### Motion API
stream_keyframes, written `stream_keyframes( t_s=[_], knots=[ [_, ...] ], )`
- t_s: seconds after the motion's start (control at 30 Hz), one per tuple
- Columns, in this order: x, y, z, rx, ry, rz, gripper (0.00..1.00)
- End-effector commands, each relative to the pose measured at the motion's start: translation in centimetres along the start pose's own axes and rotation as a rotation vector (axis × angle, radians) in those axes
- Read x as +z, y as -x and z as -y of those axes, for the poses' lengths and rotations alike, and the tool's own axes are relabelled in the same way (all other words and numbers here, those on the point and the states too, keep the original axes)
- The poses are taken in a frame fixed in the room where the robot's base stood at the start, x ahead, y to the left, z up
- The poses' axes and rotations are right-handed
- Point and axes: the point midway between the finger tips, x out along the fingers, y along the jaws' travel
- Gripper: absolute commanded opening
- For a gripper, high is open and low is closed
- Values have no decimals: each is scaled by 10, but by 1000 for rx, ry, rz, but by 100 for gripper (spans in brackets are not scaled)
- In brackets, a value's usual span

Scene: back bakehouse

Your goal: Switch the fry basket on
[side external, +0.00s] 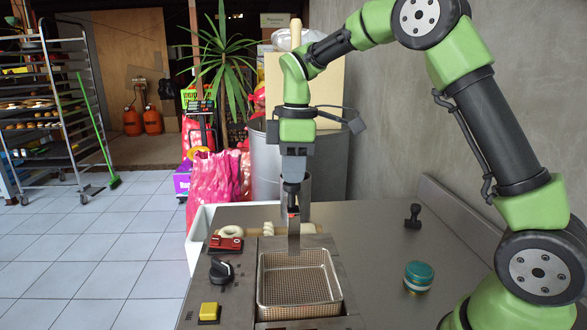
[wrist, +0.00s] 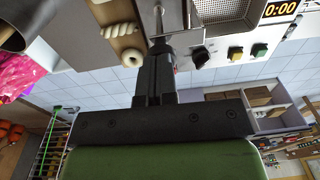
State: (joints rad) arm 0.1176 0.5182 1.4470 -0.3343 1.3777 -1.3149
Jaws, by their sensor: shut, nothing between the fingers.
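The fry basket (side external: 298,285) is a wire-mesh basket sunk in a steel unit. Its mesh corner shows at the top of the wrist view (wrist: 233,9). On the panel to its left are a red switch-like part (side external: 226,243), a black knob (side external: 221,271) and a yellow button (side external: 209,312). The wrist view also shows a black knob (wrist: 200,57) and a green square button (wrist: 259,50). My gripper (side external: 292,211) points down above the back edge of the unit, shut and empty, apart from these controls. In the wrist view its fingers (wrist: 158,45) hide part of the unit.
A digital display (wrist: 280,9) reads 0:00. A ring of dough (wrist: 132,57) and twisted dough (wrist: 119,30) lie behind the unit. A black stamp-like object (side external: 413,216) and a green-lidded tin (side external: 418,276) stand on the counter at right. Counter space between them and the basket is clear.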

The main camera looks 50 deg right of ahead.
Motion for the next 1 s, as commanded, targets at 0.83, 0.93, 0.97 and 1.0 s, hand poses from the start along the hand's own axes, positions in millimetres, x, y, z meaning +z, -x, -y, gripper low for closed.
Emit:
stream_keyframes(
  t_s=[0.83, 0.93, 0.97, 1.0],
  knots=[
    [4, -69, -1, -4, 1, 3, 0],
    [3, -64, -2, -1, 2, 1, 0],
    [3, -60, -2, -1, 2, 1, 0],
    [3, -55, -2, 1, 1, -1, 0]
  ],
)
